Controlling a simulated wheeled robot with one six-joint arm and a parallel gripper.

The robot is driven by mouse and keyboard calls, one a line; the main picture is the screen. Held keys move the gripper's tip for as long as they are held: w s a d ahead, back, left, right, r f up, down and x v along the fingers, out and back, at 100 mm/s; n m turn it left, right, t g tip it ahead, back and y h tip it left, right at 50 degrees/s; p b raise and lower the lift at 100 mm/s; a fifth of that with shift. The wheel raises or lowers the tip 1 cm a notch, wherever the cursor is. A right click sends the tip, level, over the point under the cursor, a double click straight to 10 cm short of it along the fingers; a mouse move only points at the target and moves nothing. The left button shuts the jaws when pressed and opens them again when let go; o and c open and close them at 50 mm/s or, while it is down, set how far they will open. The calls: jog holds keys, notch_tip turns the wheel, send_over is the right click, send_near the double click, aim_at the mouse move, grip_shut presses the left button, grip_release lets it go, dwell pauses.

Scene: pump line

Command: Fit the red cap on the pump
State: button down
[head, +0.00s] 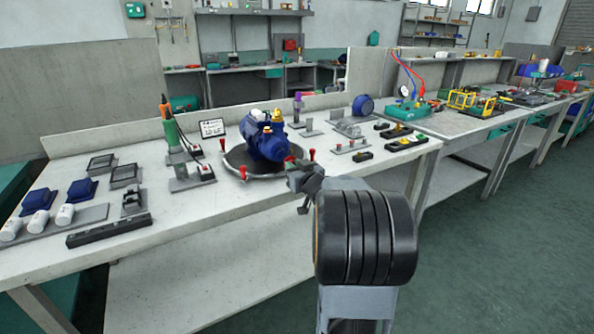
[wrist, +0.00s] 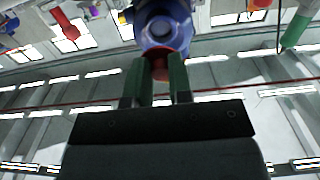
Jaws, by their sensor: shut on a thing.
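The blue pump (head: 264,142) stands on a dark round plate (head: 236,159) on the bench, with yellow fittings on top. My gripper (head: 294,168) is at the pump's near right side. In the wrist view, the two dark green fingers of my gripper (wrist: 160,66) are shut on the red cap (wrist: 160,70), which shows between them. The blue pump (wrist: 165,22) is directly beyond the fingertips, with a round grey port facing them. The cap appears against or just below the pump's body; I cannot tell whether it touches. In the head view the cap is small and partly hidden by my gripper.
Red clamp handles (head: 243,173) stand around the round plate, one close to my gripper. A green-handled tool (head: 170,130) stands upright to the left. Black and yellow parts (head: 396,132) lie to the right. The bench front between the black bar (head: 110,230) and plate is clear.

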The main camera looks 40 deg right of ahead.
jog(key=shift+w+d, duration=0.2)
jog(key=shift+w, duration=2)
jog(key=shift+f, duration=0.2)
jog(key=shift+w+d, duration=0.1)
jog(key=shift+w, duration=0.4)
dwell(0.4)
jog(key=c, duration=1)
grip_release()
jog(key=shift+o, duration=0.2)
jog(key=s, duration=0.6)
jog(key=shift+a+p, duration=0.35)
